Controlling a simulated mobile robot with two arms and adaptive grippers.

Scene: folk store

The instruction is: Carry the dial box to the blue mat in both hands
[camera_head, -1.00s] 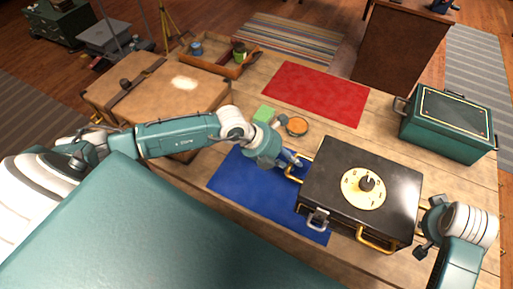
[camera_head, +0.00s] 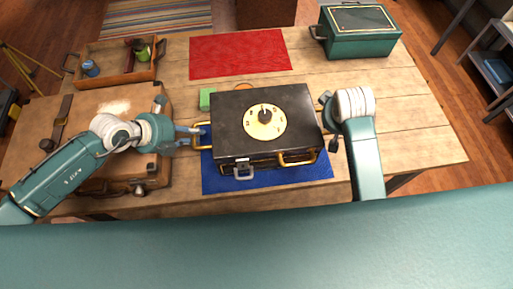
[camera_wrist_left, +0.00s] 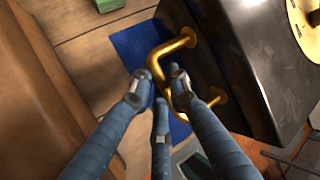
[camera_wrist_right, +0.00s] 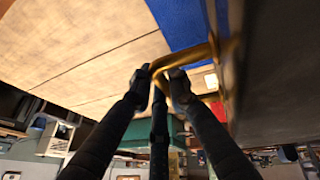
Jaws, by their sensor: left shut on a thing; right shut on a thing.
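The dial box (camera_head: 290,105) is a black case with a cream dial, a front clasp and brass handles. In the head view it is over the blue mat (camera_head: 300,177), which shows along its front and left; I cannot tell if it touches the mat. My left gripper (camera_head: 199,135) is shut on the brass handle at its left side; the handle shows between the fingers in the left wrist view (camera_wrist_left: 158,75). My right gripper (camera_head: 325,118) is shut on the right side handle, also seen in the right wrist view (camera_wrist_right: 165,72).
A red mat (camera_head: 240,53) lies behind the box. A green case (camera_head: 358,32) stands at the back right. A brown suitcase (camera_head: 110,100) and a wooden tray (camera_head: 118,70) are at left. A small green block (camera_head: 205,99) sits left of the box. The table's right part is bare.

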